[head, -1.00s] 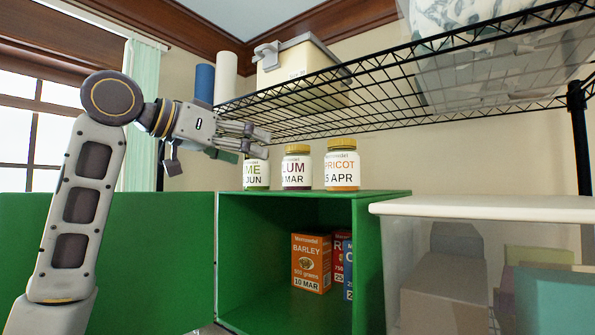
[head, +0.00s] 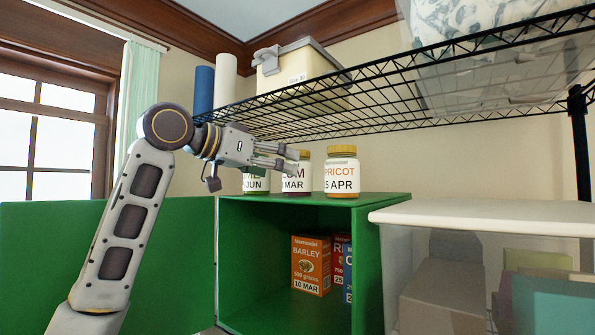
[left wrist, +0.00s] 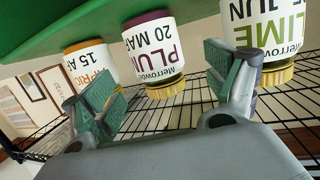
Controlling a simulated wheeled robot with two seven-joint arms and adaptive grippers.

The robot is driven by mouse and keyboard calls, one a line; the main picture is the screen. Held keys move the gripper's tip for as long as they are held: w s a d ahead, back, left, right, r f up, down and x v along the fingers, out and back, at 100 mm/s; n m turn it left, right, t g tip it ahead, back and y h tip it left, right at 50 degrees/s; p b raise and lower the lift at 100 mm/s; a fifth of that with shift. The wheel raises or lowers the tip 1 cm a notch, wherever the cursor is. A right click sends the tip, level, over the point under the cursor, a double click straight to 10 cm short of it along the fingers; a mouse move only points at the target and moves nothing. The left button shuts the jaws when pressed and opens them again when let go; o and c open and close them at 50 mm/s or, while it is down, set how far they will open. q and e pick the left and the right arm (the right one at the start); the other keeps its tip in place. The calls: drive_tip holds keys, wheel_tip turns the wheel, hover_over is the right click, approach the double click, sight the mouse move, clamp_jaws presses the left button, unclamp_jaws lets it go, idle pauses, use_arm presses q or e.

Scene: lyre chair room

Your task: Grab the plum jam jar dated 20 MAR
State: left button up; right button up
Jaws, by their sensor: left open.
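The plum jam jar (head: 293,184) stands upright on top of the green cabinet, between the lime jar (head: 256,183) and the apricot jar (head: 341,174). In the left wrist view, which is upside down, the plum jar (left wrist: 153,50) has a purple band, a yellow lid and a label reading "PLU" and "20 MA", cut off at the edge. My left gripper (head: 288,158) is open and empty, covering the upper parts of the lime and plum jars in the head view. In the left wrist view its fingers (left wrist: 168,95) frame the plum jar, with the lime jar (left wrist: 262,38) close by the right finger.
A black wire shelf (head: 400,85) hangs low above the jars, carrying a lidded box (head: 298,80) and rolls. The open green cabinet (head: 228,260) holds a barley box (head: 311,264) and other boxes. A clear bin with a white lid (head: 480,212) stands at the right.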

sight(290, 197)
use_arm(q)
drive_tip(key=shift+w+d+f, duration=0.1)
drive_tip(key=shift+w+d, duration=0.3)
drive_tip(key=shift+w+d, duration=0.1)
drive_tip(key=shift+d, duration=0.05)
drive_tip(key=shift+r+p+x, duration=0.25)
drive_tip(key=shift+p+x, duration=0.65)
drive_tip(key=shift+x, duration=0.3)
drive_tip(key=shift+p+x, duration=0.4)
drive_tip(key=shift+x, duration=0.7)
drive_tip(key=shift+d+f, duration=0.1)
drive_tip(key=shift+d, duration=0.15)
drive_tip(key=c, duration=1.4)
